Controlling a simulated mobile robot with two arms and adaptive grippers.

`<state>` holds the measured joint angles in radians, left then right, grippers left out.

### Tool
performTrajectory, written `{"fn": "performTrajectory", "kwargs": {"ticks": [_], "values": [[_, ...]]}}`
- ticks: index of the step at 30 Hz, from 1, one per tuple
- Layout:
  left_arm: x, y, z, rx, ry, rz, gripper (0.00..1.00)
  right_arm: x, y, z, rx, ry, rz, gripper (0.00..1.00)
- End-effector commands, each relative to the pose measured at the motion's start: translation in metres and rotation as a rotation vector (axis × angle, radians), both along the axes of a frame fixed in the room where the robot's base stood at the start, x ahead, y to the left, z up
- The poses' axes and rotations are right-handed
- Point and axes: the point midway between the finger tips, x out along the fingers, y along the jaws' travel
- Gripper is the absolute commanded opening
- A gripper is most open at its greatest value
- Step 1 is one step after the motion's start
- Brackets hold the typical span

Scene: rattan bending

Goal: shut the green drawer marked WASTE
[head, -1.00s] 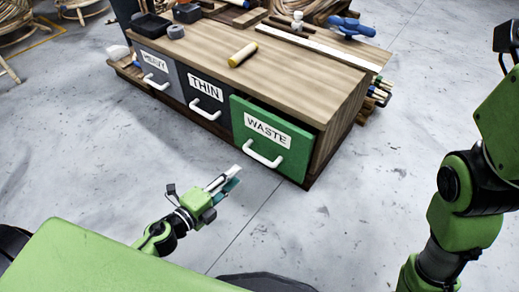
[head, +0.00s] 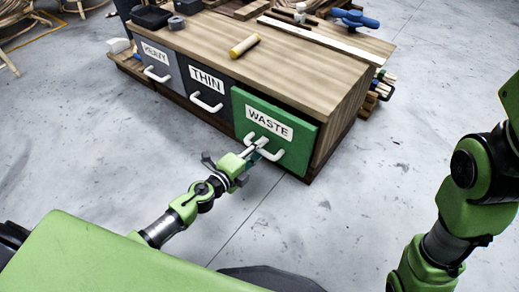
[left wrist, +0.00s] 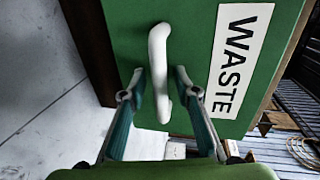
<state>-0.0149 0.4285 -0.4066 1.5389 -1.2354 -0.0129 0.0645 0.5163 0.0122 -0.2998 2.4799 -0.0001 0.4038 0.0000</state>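The green drawer (head: 300,148) marked WASTE is at the right end of the wooden cabinet. Its front stands out from the cabinet, with a dark gap along its top edge. Its white handle (head: 272,151) also shows in the left wrist view (left wrist: 160,60). My left gripper (head: 256,147) is at the handle. In the left wrist view its two fingers (left wrist: 159,80) are apart, one on each side of the handle; whether either touches it I cannot tell. My right arm shows at the right of the head view, but its gripper is out of view.
The grey HEAVY drawer (head: 157,64) and the dark THIN drawer (head: 208,88) sit to the left. A yellow cylinder (head: 245,46), a tape roll (head: 177,23) and a blue tool (head: 354,19) lie on the cabinet top (head: 300,75). The floor in front is clear.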

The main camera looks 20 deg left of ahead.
Motion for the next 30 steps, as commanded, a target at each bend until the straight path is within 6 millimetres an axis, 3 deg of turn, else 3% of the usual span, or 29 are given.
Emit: {"fn": "performTrajectory", "kwargs": {"ticks": [7, 10, 17, 24, 30], "values": [[0.000, 0.000, 0.000, 0.000, 0.000, 0.000, 0.26, -0.001, 0.000, 0.000, -0.003, -0.002, -0.002, 0.28], [0.000, 0.000, 0.000, 0.000, 0.000, 0.000, 0.00, -0.001, 0.001, -0.001, -0.004, -0.002, -0.002, 0.28], [0.003, -0.001, 0.000, 0.000, 0.000, 0.000, 0.00, -0.001, 0.001, -0.001, -0.005, -0.003, -0.002, 0.28], [0.034, -0.012, 0.000, 0.000, 0.000, 0.002, 0.00, -0.001, 0.000, -0.001, -0.003, -0.002, -0.001, 0.28], [0.042, -0.015, 0.000, 0.001, 0.000, 0.002, 0.00, 0.003, 0.000, -0.004, -0.003, 0.013, -0.001, 0.28]]}}
